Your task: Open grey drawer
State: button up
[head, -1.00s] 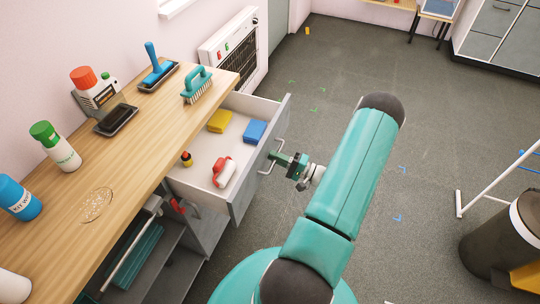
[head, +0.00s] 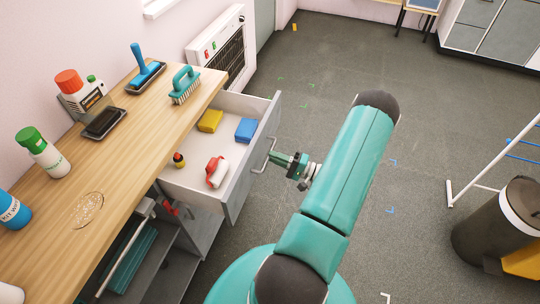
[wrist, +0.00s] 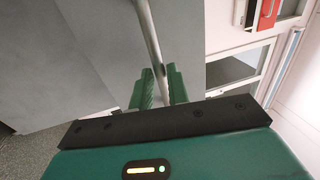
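The grey drawer (head: 252,165) is pulled well out from under the wooden worktop, and its white inside shows. Its metal bar handle (head: 263,156) is on the grey front; the bar also shows in the wrist view (wrist: 149,35). My gripper (head: 273,157) is at the handle, on the outer side of the drawer front. In the wrist view its two green fingers (wrist: 163,88) stand apart with a gap between them, and the bar's line runs into that gap. The gripper looks open; whether a finger touches the bar is unclear.
The drawer holds a yellow sponge (head: 210,121), a blue sponge (head: 245,130), a red-and-white bottle (head: 217,171) and a small dark bottle (head: 179,160). Brushes and bottles stand on the worktop (head: 130,150). A dark bin (head: 490,235) stands at right. Floor behind my arm is clear.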

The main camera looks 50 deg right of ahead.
jog(key=v, duration=1.1)
jog(key=shift+s, duration=0.25)
